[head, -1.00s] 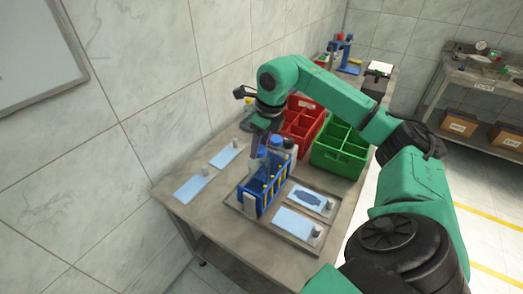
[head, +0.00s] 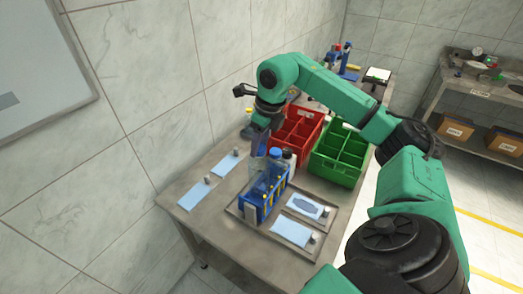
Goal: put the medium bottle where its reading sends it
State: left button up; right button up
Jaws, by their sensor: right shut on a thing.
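My right gripper (head: 259,146) is shut on a clear bottle (head: 257,166), which I take to be the medium bottle. The bottle hangs at the back left part of the blue rack (head: 252,213); I cannot tell whether its base is clear of the rack. The red divided crate (head: 314,143) and the green divided crate (head: 333,173) are behind and to the right. No reading is legible. My left gripper is out of view.
The rack stands on a grey tray (head: 267,232) with two pale cards (head: 291,232) (head: 305,206) at its right. Two pale blue cards (head: 191,194) (head: 225,166) with small grey pieces lie on the left of the table. A blue device (head: 349,72) stands at the far end.

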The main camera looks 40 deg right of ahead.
jog(key=shift+r+p, duration=2)
jog(key=shift+r, duration=0.45)
jog(key=shift+f, duration=0.15)
